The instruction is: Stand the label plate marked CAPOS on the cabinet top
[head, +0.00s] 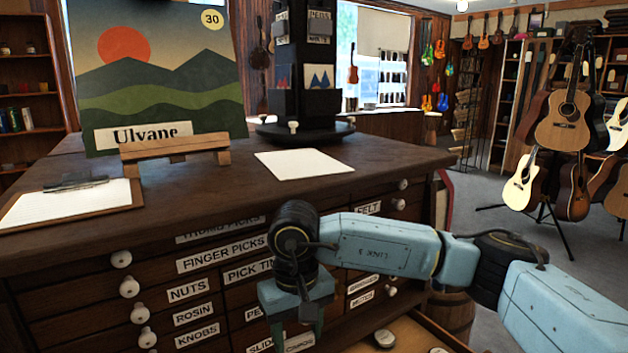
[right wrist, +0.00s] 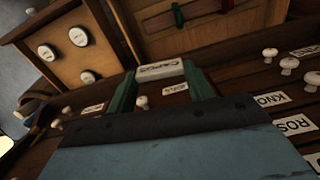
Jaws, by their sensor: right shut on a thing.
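The label plate marked CAPOS (head: 299,343) is a small white plate low at the front of the drawer cabinet, cut by the bottom edge of the head view. My right gripper (head: 297,334) is shut on it, pointing down in front of the drawers. In the right wrist view the plate (right wrist: 160,69) sits between the two green fingers (right wrist: 160,80), its lettering upside down. The dark wooden cabinet top (head: 385,157) is above and behind the gripper. My left gripper is not in view.
On the top are a clipboard (head: 75,204), a small easel (head: 175,148) with a landscape picture, a white sheet (head: 302,163) and a dark display stand (head: 305,130). Open drawers (right wrist: 85,50) hold round tins and red and green items. Bare wood lies around the sheet.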

